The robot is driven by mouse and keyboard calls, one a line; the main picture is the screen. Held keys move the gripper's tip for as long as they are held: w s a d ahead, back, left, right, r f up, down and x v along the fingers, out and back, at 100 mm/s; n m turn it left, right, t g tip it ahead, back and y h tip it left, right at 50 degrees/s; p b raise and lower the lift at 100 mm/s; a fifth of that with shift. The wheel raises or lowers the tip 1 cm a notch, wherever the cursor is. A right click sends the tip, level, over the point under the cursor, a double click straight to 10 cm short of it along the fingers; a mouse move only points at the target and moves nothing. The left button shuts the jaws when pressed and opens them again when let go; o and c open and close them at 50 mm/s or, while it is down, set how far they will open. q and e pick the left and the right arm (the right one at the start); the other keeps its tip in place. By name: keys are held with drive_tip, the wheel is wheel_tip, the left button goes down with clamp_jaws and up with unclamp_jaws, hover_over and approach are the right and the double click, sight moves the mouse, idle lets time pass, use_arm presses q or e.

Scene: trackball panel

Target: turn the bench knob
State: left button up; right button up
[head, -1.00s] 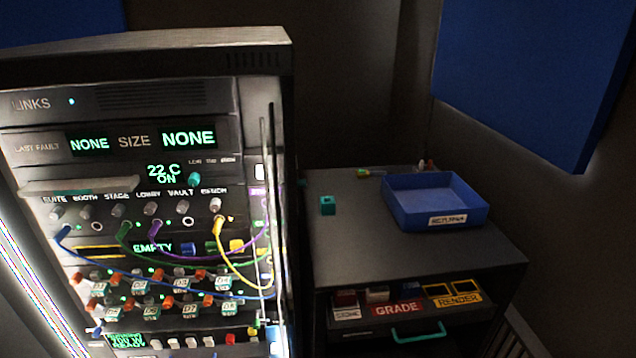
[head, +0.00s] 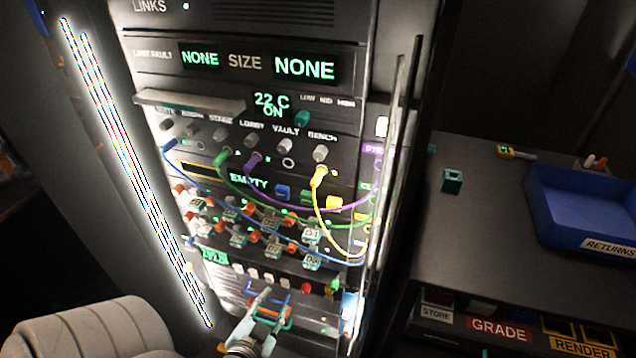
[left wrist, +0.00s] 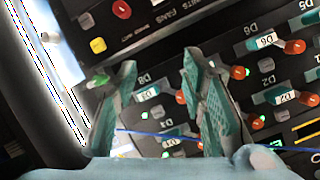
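The bench knob (head: 320,152) is a small grey knob under the BENCH label, at the right end of a row of similar knobs on the rack. A yellow cable is plugged in just below it. My left gripper (head: 268,308) is low in front of the rack, well below the knob row and apart from the bench knob. In the left wrist view its two teal fingers (left wrist: 165,105) are spread with nothing held between them. Behind them are orange-handled units tagged D6 and D8. I cannot make out the bench knob in that view. My right gripper is not in view.
Yellow, purple, green and blue cables (head: 318,205) hang across the rack front below the knobs. A shelf-like ledge (head: 190,101) juts out above the left knobs. A vertical bar (head: 398,160) stands at the rack's right edge. A pale padded seat (head: 90,328) is at lower left.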

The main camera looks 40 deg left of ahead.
use_arm(q)
wheel_tip(320, 180, up, 13)
drive_tip(key=w+d+t, duration=0.2)
drive_tip(key=t, duration=0.7)
approach(317, 157)
drive_tip(key=v, duration=0.6)
drive_tip(key=p+x, duration=0.4)
drive_tip(key=x, duration=1)
drive_tip(key=shift+d+r, duration=0.1)
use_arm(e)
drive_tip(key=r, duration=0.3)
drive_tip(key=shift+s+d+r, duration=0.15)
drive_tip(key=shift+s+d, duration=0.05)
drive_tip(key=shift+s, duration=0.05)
use_arm(q)
drive_tip(key=shift+c, duration=0.3)
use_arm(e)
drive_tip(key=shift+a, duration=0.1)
